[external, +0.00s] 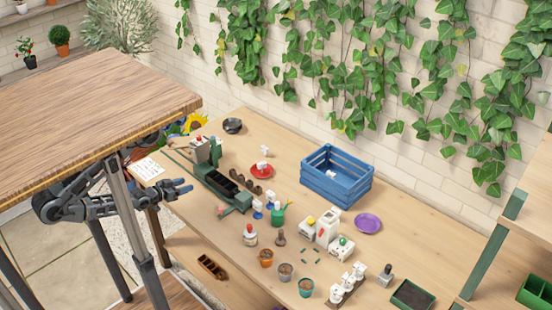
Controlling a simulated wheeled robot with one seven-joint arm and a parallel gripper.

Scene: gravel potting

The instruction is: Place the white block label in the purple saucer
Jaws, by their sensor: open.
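A blue slatted crate (345,188) stands at the back. A green tray machine (222,186) is near my gripper. Small pots (285,271), a white carton (327,227) and a row of white pieces (345,289) crowd the front.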

